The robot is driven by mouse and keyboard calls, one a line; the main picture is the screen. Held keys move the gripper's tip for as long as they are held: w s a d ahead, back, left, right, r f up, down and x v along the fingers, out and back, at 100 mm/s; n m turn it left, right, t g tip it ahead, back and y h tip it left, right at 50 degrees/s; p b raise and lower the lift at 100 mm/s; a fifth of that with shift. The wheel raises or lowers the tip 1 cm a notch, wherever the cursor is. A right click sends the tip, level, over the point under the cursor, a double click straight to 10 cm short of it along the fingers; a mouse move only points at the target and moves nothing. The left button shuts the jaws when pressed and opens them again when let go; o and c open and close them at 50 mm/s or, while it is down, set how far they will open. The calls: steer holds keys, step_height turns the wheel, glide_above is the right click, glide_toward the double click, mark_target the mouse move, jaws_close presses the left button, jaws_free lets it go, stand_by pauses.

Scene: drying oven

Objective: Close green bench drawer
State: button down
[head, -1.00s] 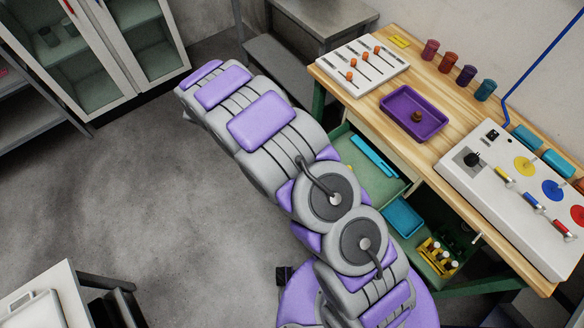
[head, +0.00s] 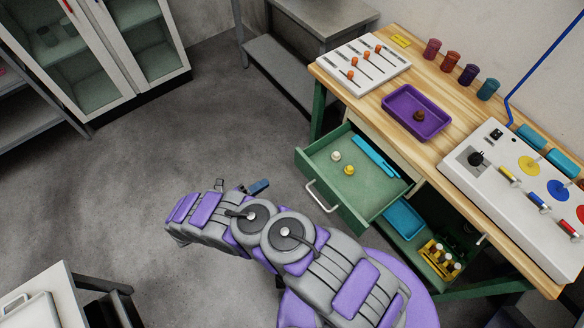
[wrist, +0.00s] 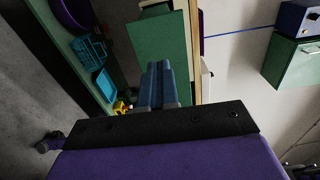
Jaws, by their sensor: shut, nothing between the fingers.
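The green bench drawer (head: 318,168) is pulled out from under the wooden bench top in the head view. Its front carries a pale bar handle (head: 323,197). A white knob-like piece (head: 336,156), a yellow one (head: 349,170) and a long blue item (head: 374,156) lie inside. My gripper (head: 259,186) is left of the drawer front in the head view, apart from it in the picture. In the wrist view my blue fingers (wrist: 160,80) are together and empty. A green panel (wrist: 158,42) appears beyond them; I cannot tell which part of the bench it is.
Below the drawer, an open compartment holds a blue tray (head: 404,218) and a yellow bottle rack (head: 440,258). The bench top carries a purple tray (head: 416,112), a slider panel (head: 360,68) and a control box (head: 515,195). The floor (head: 210,150) left of the drawer is clear.

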mark_target(300, 163)
steer(key=shift+n, duration=0.3)
steer(key=x, duration=0.4)
steer(key=b+x, duration=0.1)
steer(key=x, duration=0.3)
steer(key=f+b+x, duration=0.1)
steer(key=x, duration=0.4)
steer(key=shift+d, duration=0.1)
steer(key=shift+w+d, duration=0.1)
